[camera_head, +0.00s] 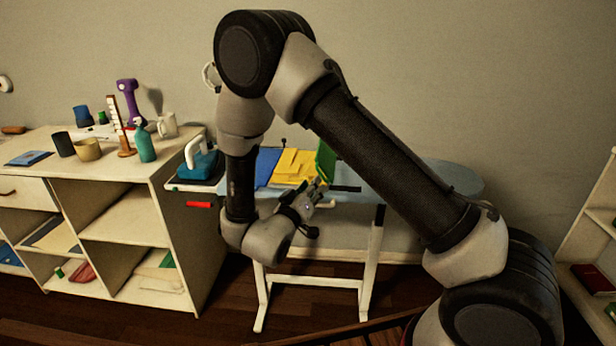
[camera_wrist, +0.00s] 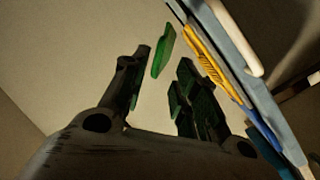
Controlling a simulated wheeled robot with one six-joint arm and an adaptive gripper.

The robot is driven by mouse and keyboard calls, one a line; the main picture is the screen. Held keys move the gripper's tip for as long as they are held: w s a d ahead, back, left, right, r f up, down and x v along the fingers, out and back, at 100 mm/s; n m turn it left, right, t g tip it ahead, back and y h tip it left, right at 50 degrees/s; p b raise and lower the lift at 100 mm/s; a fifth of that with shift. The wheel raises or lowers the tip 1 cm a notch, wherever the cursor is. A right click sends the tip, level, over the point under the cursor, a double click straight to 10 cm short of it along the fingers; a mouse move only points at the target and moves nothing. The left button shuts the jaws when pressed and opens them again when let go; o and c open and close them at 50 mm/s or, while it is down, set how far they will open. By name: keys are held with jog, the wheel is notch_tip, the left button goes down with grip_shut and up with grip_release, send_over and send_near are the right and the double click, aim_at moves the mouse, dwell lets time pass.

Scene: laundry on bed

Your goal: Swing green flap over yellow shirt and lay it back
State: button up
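The green flap (camera_head: 325,160) stands up at the right edge of the yellow shirt (camera_head: 296,167) in the head view. The shirt lies on the ironing board (camera_head: 440,181), with a blue panel (camera_head: 267,166) to its left. My gripper (camera_head: 318,190) is in front of the shirt, near the flap's lower end. In the wrist view my gripper (camera_wrist: 165,62) is open, its fingers spread apart. The green flap (camera_wrist: 163,50) shows in line with the gap, seemingly beyond the tips; contact cannot be told. The yellow shirt (camera_wrist: 205,55) is to the right there.
A teal iron (camera_head: 199,163) with a white handle stands at the board's left end. A shelf unit (camera_head: 110,170) on the left bears a teal bottle (camera_head: 145,144), mugs and a purple item (camera_head: 129,98). The board's right part is clear.

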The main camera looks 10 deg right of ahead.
aim_at(321, 176)
jog(key=x, duration=0.8)
jog(key=shift+r, duration=0.35)
jog(key=shift+c, duration=0.3)
